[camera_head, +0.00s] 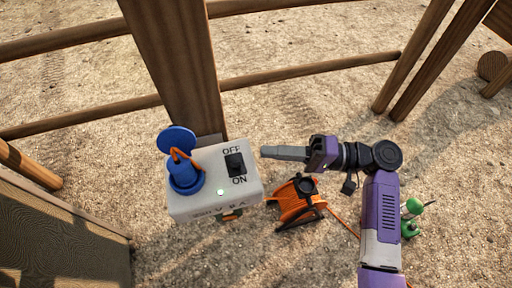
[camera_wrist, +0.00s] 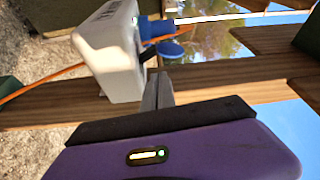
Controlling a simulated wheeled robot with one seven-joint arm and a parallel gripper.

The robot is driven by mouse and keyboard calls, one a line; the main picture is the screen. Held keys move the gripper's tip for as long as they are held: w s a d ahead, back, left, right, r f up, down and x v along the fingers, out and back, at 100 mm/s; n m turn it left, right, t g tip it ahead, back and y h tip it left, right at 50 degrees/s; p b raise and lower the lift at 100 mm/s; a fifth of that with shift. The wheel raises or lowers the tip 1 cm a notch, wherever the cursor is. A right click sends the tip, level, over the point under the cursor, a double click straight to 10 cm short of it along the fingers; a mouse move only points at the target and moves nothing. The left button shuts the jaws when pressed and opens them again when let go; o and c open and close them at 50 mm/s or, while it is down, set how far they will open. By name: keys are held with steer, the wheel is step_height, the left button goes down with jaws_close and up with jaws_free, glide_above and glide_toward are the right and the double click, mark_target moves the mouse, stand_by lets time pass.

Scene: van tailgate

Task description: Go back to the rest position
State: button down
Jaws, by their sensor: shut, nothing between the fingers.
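My gripper (camera_head: 264,152) is shut and empty, on the end of my purple arm. In the head view its fingertips point left at the right side of a white switch box (camera_head: 213,205), with a small gap before the rocker switch (camera_head: 235,164). In the wrist view my gripper (camera_wrist: 158,88) shows as closed grey fingers, with the switch box (camera_wrist: 105,55) just beyond them. A blue plug (camera_head: 186,180) with an orange cord sits in the box under a raised blue lid (camera_head: 177,139).
The box is on a wooden post (camera_head: 180,70) with rails behind it. An orange cable reel (camera_head: 298,203) lies on the sandy ground below my gripper. Green-topped items (camera_head: 411,207) lie right of my arm. A wooden panel (camera_head: 55,240) fills the lower left. Open ground lies at the right.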

steer(key=shift+d, duration=0.95)
